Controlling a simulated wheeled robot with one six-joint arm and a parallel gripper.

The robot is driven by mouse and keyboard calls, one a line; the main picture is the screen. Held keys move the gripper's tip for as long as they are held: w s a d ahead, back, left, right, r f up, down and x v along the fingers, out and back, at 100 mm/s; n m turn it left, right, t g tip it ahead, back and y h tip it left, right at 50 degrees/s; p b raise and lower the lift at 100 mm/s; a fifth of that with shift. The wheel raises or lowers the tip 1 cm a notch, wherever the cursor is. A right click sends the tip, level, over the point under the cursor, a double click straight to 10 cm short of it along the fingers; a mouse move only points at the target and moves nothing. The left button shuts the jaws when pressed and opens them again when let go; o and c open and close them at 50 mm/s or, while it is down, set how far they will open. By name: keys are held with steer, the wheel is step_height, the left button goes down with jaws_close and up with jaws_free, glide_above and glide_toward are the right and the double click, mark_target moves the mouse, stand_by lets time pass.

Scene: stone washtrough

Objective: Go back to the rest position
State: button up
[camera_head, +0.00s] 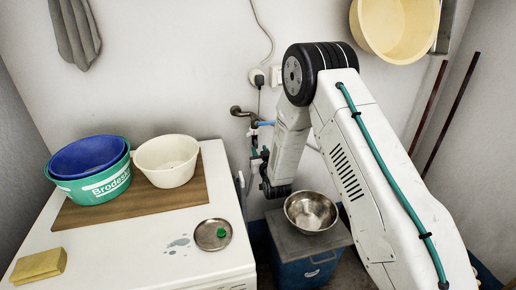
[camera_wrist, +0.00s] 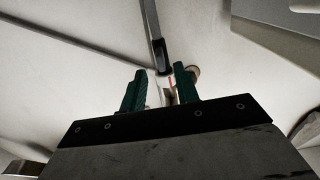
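My gripper (camera_wrist: 160,82) shows in the wrist view with its two green fingers apart. I see nothing clearly held between them. A wall tap (camera_head: 240,112) with a blue handle (camera_head: 264,123) is on the back wall in the head view. My gripper (camera_head: 255,145) is just below the tap there, beside the right end of the white worktop. My arm partly hides the space behind it. Whether the gripper touches the tap or its pipe cannot be told.
The white worktop (camera_head: 120,255) bears a brown board (camera_head: 150,206) with a green basin (camera_head: 100,188), a blue basin (camera_head: 88,157) and a cream bowl (camera_head: 166,163). A yellow sponge (camera_head: 38,266) and metal lid (camera_head: 213,235) lie in front.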

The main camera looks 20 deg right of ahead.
steer(key=shift+s, duration=0.1)
steer(key=s+f+g, duration=0.5)
steer(key=f+g, duration=0.1)
steer(key=f, duration=0.3)
steer(key=s+r+g, duration=0.2)
steer(key=s+g, duration=0.2)
steer(key=s, duration=0.2)
steer(key=s+d+r+g, duration=0.1)
steer(key=s+r+g, duration=0.1)
steer(key=s+r, duration=0.8)
steer(key=s+d+r+g, duration=0.1)
steer(key=s+r+g, duration=0.1)
steer(key=s+r, duration=0.9)
steer(key=s+d+r+g, duration=0.2)
steer(key=s+r, duration=0.9)
steer(key=s, duration=1)
steer(key=shift+r+g, duration=0.2)
steer(key=shift+g, duration=0.1)
steer(key=shift+s+a, duration=0.1)
steer(key=shift+c, duration=0.2)
